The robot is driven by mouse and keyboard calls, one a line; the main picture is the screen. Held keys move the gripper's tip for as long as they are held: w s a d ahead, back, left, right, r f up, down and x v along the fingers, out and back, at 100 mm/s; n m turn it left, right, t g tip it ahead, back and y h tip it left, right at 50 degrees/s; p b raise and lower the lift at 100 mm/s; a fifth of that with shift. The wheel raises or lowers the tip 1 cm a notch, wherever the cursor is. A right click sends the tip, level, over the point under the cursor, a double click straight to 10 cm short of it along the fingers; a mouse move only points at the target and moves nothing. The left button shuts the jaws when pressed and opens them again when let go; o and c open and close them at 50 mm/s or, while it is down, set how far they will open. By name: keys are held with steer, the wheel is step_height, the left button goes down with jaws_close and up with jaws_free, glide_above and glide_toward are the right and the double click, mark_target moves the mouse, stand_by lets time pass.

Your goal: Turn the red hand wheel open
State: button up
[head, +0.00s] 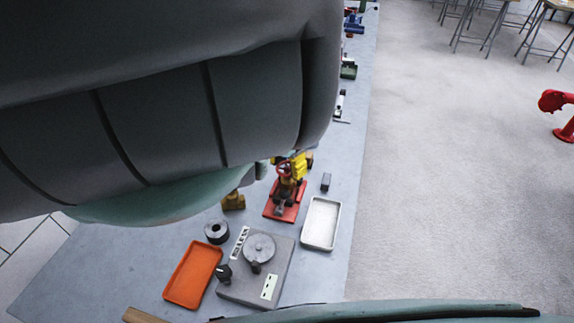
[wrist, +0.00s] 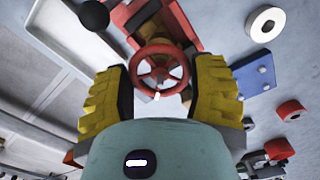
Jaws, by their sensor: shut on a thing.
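The red hand wheel (wrist: 160,72) faces my wrist camera, its spokes and hub in plain sight. In the head view the wheel (head: 284,169) is on a small pumpset with a red base (head: 285,205), next to the yellow of my gripper (head: 299,167). My arm covers much of the upper left there. The exact finger contact is partly hidden.
On the bench stand a white tray (head: 321,223), an orange tray (head: 192,274), a grey plate with a round disc (head: 259,247), a black ring (head: 217,231) and a brass-coloured part (head: 233,201).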

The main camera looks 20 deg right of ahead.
steer(key=n+b, duration=0.1)
steer(key=n, duration=0.3)
steer(key=shift+f+n, duration=0.1)
steer(key=shift+n, duration=0.2)
steer(key=n+b, duration=0.1)
steer(key=n, duration=0.1)
steer(key=shift+w+d+n, duration=0.1)
steer(key=shift+n, duration=0.3)
steer(key=n+b, duration=0.1)
steer(key=n, duration=1)
steer(key=shift+n, duration=0.4)
steer(key=n, duration=0.5)
steer(key=shift+n+p, duration=0.35)
steer(key=shift+n, duration=0.35)
steer(key=o, duration=1.3)
steer(key=shift+c, duration=0.2)
